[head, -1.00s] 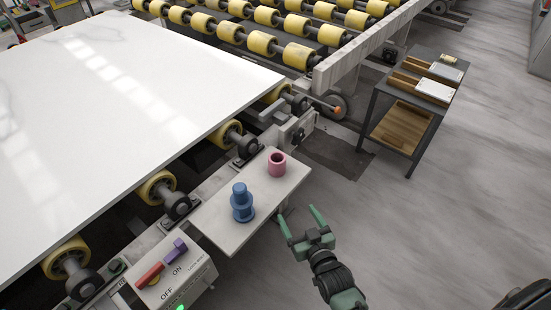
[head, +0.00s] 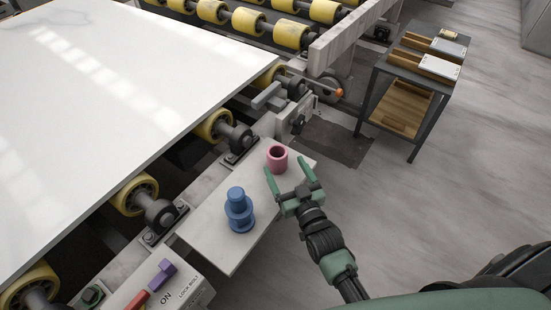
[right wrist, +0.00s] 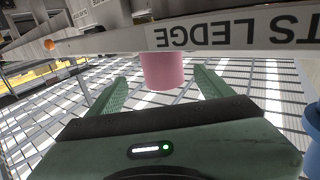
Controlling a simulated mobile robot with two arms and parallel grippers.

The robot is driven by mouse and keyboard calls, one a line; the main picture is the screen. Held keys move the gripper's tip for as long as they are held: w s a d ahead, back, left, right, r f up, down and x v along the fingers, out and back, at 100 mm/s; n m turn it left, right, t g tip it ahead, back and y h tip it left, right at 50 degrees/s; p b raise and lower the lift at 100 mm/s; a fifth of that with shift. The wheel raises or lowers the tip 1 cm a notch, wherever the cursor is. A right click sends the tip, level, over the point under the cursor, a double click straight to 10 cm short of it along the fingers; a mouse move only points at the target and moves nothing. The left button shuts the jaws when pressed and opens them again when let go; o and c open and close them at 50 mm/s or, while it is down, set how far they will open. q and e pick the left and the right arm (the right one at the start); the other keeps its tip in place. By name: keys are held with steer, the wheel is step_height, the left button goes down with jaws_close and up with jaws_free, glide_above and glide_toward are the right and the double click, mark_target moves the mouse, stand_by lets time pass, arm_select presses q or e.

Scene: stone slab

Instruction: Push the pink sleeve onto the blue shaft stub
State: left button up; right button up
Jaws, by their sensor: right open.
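The pink sleeve (head: 278,160) stands upright on the grey ledge (head: 222,238), near its far right end. The blue shaft stub (head: 238,210) stands upright on the same ledge, nearer to me, and is apart from the sleeve. My right gripper (head: 288,174) is open and empty at the ledge's edge, its fingers pointing at the sleeve. In the right wrist view the pink sleeve (right wrist: 163,70) shows between and beyond the open fingers, partly hidden by the ledge's lettered strip. Part of the blue stub (right wrist: 312,140) shows at the right edge there. My left gripper is not in view.
A white slab (head: 90,95) lies on yellow rollers left of the ledge. A control box with red and purple switches (head: 162,272) is at the bottom left. A metal cart with wooden trays (head: 412,95) stands at the upper right. The floor to the right is open.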

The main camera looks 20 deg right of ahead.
mark_target(274, 150)
steer(key=w, duration=0.4)
steer(key=w+a, duration=0.1)
steer(key=w, duration=0.1)
steer(key=shift+c, duration=0.3)
steer(key=c, duration=1.5)
